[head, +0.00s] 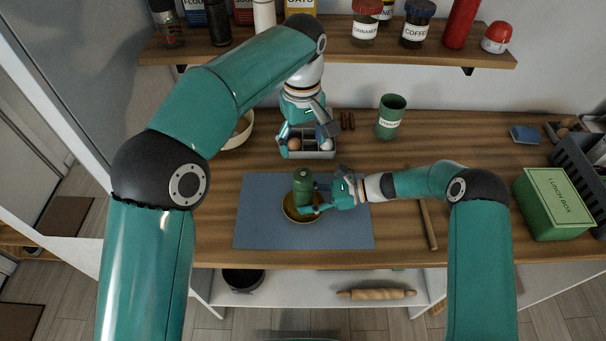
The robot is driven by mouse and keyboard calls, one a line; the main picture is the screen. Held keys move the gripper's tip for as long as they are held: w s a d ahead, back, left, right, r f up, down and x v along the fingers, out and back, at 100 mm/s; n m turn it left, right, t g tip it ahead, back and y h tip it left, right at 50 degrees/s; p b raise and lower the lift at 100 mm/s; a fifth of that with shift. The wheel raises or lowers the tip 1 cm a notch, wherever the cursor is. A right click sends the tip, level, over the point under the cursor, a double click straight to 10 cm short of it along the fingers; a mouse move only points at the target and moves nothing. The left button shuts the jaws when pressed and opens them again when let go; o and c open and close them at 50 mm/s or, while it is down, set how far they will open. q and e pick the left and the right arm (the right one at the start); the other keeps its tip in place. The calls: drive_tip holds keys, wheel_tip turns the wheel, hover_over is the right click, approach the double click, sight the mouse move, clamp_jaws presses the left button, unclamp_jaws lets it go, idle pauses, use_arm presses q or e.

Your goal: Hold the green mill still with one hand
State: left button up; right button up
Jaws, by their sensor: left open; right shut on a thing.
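The green mill (302,188) stands upright over a brown round dish (289,213) on the blue mat (260,237). My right gripper (316,197) comes in from the right and is shut on the mill; its fingers partly hide the mill's right side. My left gripper (310,133) is higher up, above a grey compartment tray (311,154), with its fingers open. The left gripper is apart from the mill. Whether the mill's base touches the dish cannot be told.
A green cup (391,117) stands right of the tray, and a cream bowl (241,131) is partly hidden behind my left arm. A green lunch box (553,203) and a dark crate (582,155) are at the right. A shelf (340,53) with jars spans the back.

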sight(303, 174)
use_arm(q)
drive_tip(key=shift+n, duration=0.5)
wheel_tip(303, 174, down, 12)
drive_tip(key=shift+d, duration=0.1)
drive_tip(key=shift+c, duration=0.2)
drive_tip(key=c, duration=1.1)
drive_tip(key=shift+c, duration=0.2)
drive_tip(key=shift+m, duration=0.3)
